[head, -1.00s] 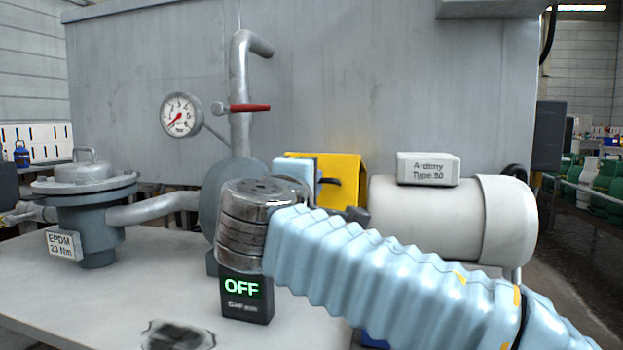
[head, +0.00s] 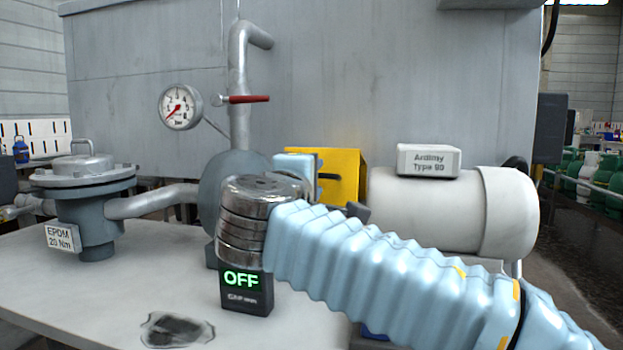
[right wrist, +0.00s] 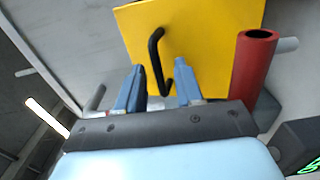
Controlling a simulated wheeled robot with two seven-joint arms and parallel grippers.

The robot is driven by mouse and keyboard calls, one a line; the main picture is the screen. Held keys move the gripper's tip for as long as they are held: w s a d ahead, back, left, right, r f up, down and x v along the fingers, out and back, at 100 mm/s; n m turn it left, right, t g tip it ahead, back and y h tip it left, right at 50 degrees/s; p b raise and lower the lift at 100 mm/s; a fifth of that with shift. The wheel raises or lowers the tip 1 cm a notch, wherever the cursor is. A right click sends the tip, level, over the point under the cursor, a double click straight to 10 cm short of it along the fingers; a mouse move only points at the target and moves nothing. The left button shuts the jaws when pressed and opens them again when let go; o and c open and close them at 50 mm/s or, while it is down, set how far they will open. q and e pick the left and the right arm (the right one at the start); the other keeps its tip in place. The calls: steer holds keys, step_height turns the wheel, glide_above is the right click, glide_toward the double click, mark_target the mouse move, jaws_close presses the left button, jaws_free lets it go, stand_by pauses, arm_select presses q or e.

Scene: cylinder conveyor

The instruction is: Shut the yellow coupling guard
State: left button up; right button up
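The yellow coupling guard (head: 349,165) stands behind my right wrist, between the round pump body and the pale motor. Its lower part is hidden by my arm, and the head view does not show clearly how far open it is. In the right wrist view the guard's yellow panel (right wrist: 200,35) fills the top, with a black bent handle (right wrist: 156,60) on it. My right gripper (right wrist: 160,87) is open, its two blue fingers apart below the panel. The handle's lower end shows between the fingertips; contact cannot be told. My left gripper is not in view.
A pressure gauge (head: 180,107) and a red valve lever (head: 246,99) are left of the guard. A red cylinder (right wrist: 251,65) is close right of my fingers. An OFF display (head: 244,287) stands below my wrist. The motor (head: 425,210) is to the right.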

steer(key=v, duration=1.3)
steer(key=shift+s+b, duration=0.3)
steer(key=shift+a, duration=0.1)
steer(key=shift+c, duration=0.3)
